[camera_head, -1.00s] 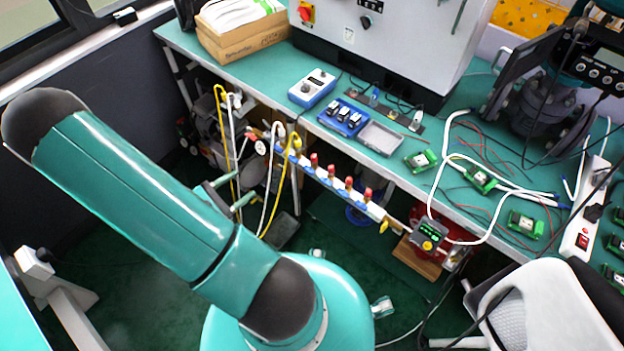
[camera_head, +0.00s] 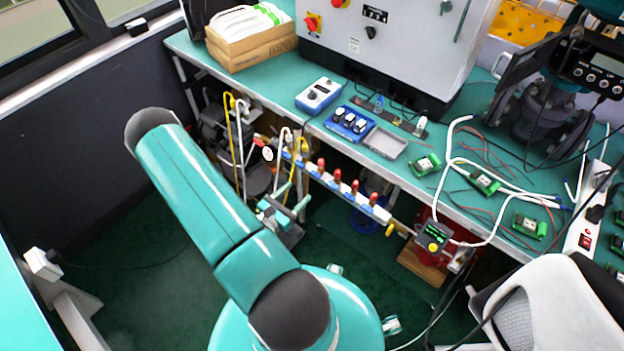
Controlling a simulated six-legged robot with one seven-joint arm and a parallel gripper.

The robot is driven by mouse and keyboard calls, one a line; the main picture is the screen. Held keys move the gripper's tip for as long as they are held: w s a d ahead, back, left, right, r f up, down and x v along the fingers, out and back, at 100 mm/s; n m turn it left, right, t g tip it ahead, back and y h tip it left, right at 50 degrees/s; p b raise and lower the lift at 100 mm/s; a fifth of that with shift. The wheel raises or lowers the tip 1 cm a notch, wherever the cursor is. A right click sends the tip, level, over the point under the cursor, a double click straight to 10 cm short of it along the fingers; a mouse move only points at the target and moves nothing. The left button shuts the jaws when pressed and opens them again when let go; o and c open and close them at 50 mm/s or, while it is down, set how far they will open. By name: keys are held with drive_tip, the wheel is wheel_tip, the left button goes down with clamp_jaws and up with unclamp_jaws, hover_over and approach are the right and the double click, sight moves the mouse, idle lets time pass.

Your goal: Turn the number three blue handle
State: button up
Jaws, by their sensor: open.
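A pale manifold rail (camera_head: 328,180) runs diagonally along the bench front, below the top. It carries several red-topped fittings (camera_head: 337,176) with small blue parts (camera_head: 314,173) at their bases. The blue parts are too small to tell which one is the number three handle or how it is turned. My gripper (camera_head: 284,209) is at the end of my teal arm, partly hidden behind it. Its teal fingers are apart and empty. In the picture it lies below and left of the rail's middle, and it appears apart from the rail.
A gauge (camera_head: 268,153), yellow hoses (camera_head: 296,172) and white hoses crowd the rail's left end. A display box (camera_head: 433,236) hangs at its right end. The green bench top (camera_head: 270,75) overhangs behind. A white chair (camera_head: 545,310) stands at lower right.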

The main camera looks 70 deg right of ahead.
sight(314, 176)
drive_tip(key=x, duration=0.8)
drive_tip(key=c, duration=1)
